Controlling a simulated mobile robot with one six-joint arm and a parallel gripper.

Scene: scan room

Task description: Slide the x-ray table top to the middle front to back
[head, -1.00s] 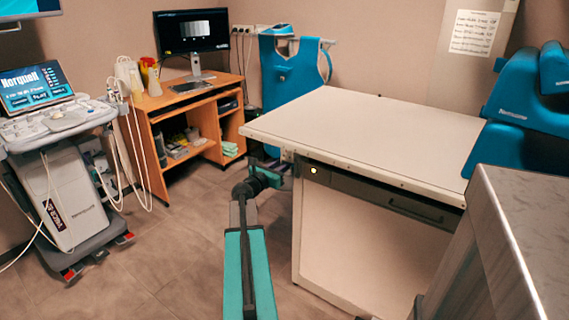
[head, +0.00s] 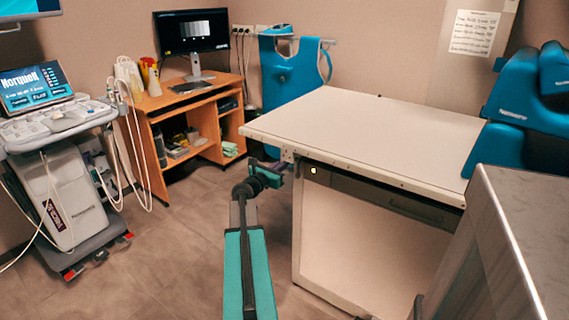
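The x-ray table has a flat white top (head: 365,138) over a white base (head: 365,250). The top is bare and its left end overhangs the base. My teal arm reaches up from the bottom of the head view. My gripper (head: 287,158) is at the near edge of the top, close to its left corner, by a small bracket there. The fingers are small and partly hidden, so I cannot tell whether they are shut on anything.
An ultrasound cart (head: 65,190) stands at the left. A wooden desk (head: 190,130) with a monitor (head: 191,32) is at the back. A blue apron (head: 290,72) hangs behind the table. A grey metal surface (head: 510,240) is close at the right. The floor left of my arm is clear.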

